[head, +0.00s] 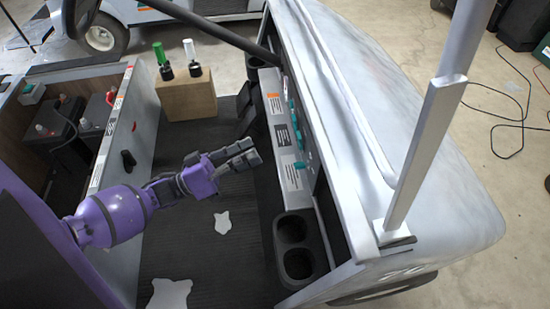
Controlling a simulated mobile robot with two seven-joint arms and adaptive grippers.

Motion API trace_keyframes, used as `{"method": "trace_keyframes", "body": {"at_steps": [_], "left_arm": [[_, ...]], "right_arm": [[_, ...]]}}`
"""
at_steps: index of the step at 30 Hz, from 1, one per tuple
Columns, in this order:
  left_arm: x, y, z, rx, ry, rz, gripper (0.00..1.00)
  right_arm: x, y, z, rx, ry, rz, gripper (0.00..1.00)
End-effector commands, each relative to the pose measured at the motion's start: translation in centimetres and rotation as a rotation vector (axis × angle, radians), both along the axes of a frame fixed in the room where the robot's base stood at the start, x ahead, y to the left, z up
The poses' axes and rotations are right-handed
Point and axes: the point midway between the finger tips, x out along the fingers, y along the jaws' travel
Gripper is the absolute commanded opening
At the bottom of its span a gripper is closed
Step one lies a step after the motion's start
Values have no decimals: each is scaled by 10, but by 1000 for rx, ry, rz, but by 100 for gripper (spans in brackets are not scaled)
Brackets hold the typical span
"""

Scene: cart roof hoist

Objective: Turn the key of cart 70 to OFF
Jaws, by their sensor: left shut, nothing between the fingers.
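My left gripper (250,152), on the purple arm, reaches in from the left over the cart floor. Its fingers are shut and empty, pointing right toward the dash of the white cart (358,110). The dash panel (292,182) carries several labels and small teal parts. One teal part (300,165) sits low on the panel, a short way right of my fingertips, with a gap between. Another teal part (293,104) is higher up. Which one is the key, and its position, is too small to tell. My right gripper is not in view.
Cup holders (294,246) sit at the near end of the dash. A white roof post (425,150) rises at the right. Open battery bay (68,130) at left. White scraps (170,294) lie on the floor mat.

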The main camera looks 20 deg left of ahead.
Motion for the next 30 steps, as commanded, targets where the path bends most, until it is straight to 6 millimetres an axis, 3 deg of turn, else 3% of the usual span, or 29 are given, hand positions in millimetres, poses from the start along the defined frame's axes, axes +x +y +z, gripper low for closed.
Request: {"method": "trace_keyframes", "body": {"at_steps": [8, 15, 21, 30], "left_arm": [[32, -34, 19, -5, -9, -3, 0], [66, -69, 33, -3, -7, -2, 0], [52, -75, 3, -1, 0, 0, 0], [47, -78, -6, -1, -2, 0, 0]], "right_arm": [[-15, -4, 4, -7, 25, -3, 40], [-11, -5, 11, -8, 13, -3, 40], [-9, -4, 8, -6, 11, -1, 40], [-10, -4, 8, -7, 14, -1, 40]]}}
